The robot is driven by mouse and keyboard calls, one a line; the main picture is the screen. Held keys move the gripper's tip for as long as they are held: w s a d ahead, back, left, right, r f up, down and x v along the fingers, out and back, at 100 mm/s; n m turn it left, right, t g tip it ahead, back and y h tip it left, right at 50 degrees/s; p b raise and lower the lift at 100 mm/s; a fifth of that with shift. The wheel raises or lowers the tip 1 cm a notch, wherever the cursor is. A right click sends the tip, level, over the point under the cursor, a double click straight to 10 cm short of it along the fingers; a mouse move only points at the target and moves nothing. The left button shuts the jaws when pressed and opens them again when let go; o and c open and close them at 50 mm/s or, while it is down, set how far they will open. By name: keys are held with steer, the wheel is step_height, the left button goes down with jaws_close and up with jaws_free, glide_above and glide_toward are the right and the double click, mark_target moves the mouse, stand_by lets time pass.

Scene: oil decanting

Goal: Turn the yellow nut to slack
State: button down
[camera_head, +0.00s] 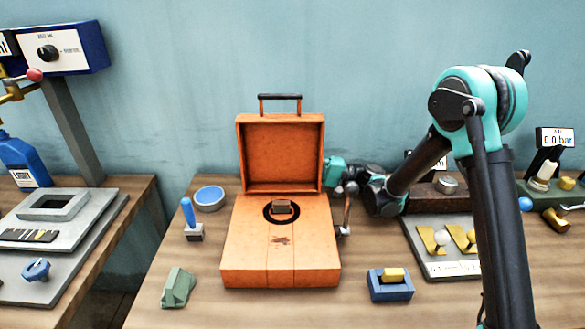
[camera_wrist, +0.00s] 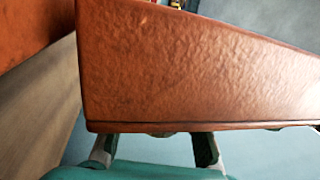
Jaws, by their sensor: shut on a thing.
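I cannot tell for sure which part is the yellow nut. A small yellow knob (camera_head: 567,183) and a brass fitting (camera_head: 555,221) show at the far right in the head view, well away from my gripper. My gripper (camera_head: 334,174) is at the right edge of the raised lid (camera_head: 283,152) of an open orange case (camera_head: 280,275). In the wrist view the lid (camera_wrist: 190,75) fills the middle and hides my fingertips. My finger links show below its lower edge. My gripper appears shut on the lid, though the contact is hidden.
A rod with a pale end (camera_head: 346,210) stands at the case's right side. A blue holder (camera_head: 390,286) with a yellow block, a grey tray (camera_head: 440,268) with yellow plates, a green block (camera_head: 178,287) and a blue dish (camera_head: 209,199) surround the case. A gauge (camera_head: 556,138) reads 0.0 bar.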

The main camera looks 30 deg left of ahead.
steer(key=c, duration=1.1)
jaws_free()
